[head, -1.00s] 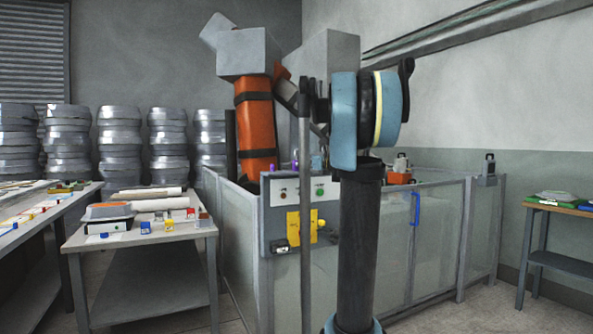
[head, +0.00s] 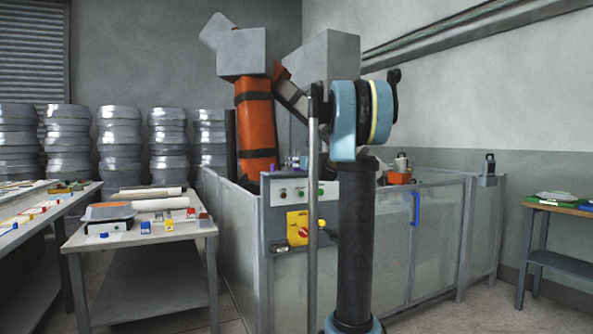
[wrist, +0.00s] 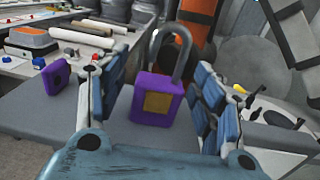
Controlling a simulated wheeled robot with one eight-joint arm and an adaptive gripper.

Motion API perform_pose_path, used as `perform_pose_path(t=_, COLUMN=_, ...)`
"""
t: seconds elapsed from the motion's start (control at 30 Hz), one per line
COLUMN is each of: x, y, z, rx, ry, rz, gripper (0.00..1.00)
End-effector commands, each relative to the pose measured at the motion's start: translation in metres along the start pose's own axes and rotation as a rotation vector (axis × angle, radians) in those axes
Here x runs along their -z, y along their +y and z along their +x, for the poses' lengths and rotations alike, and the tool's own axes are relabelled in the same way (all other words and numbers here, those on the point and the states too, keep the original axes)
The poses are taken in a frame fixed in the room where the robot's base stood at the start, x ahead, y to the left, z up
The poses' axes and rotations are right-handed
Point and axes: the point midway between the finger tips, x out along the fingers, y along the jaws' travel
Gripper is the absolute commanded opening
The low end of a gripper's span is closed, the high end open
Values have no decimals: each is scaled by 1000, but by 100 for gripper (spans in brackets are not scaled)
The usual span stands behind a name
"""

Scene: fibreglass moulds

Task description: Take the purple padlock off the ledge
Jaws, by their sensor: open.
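The purple padlock (wrist: 157,98) has a grey shackle and a tan-gold plate on its front. It stands upright on the grey ledge (wrist: 50,118) in the wrist view, shackle up. My gripper (wrist: 158,82) is open, with blue-padded fingers to the left and right of the padlock. Gaps show between the padlock body and both sets of pads. In the head view my arm hides most of the gripper, and I cannot make out the padlock for sure there.
A second purple block (wrist: 57,77) stands left of the padlock. Below the ledge, a panel has a yellow plate with a red knob (head: 302,230). A side table (head: 130,237) with small items stands left. An orange cylinder (head: 256,125) rises behind.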

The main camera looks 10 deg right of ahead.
Motion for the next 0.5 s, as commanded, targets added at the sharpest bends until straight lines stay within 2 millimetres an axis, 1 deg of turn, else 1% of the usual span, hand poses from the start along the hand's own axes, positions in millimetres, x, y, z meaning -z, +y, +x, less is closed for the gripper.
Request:
perform_pose_path(t=0.13, x=0, y=0, z=0, rx=0, ry=0, rz=0, gripper=62)
perform_pose_path(t=0.17, x=0, y=0, z=0, rx=0, ry=0, rz=0, gripper=57)
perform_pose_path(t=0.2, x=0, y=0, z=0, rx=0, ry=0, rz=0, gripper=48)
perform_pose_path(t=0.37, x=0, y=0, z=0, rx=0, ry=0, rz=0, gripper=12)
perform_pose_path(t=0.4, x=0, y=0, z=0, rx=0, ry=0, rz=0, gripper=10)
perform_pose_path(t=0.5, x=0, y=0, z=0, rx=0, ry=0, rz=0, gripper=10)
